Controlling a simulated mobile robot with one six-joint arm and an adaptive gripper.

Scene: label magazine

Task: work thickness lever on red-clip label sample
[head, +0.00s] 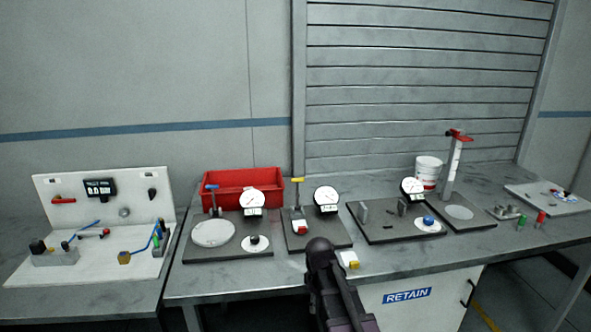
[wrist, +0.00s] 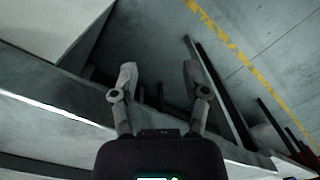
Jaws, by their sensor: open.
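A small red-and-white piece (head: 300,228) sits on the dark gauge plate (head: 325,241) near the middle of the bench in the head view; it looks like the red-clip label sample. A lever with a yellow handle (head: 298,181) stands upright just behind it. A round white dial gauge (head: 326,196) stands to its right on the same plate. My gripper (wrist: 160,82) is open and empty in the wrist view, its two fingers apart over the floor and bench edge. In the head view my arm rises in front of the bench; its fingertips are not clear there.
A plate with a blue-handled lever (head: 211,188) and white disc is left of the middle plate. A red bin (head: 240,182) stands behind. A yellow-and-white block (head: 349,260) lies near the front edge. More gauges and a red-topped post (head: 452,165) stand right.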

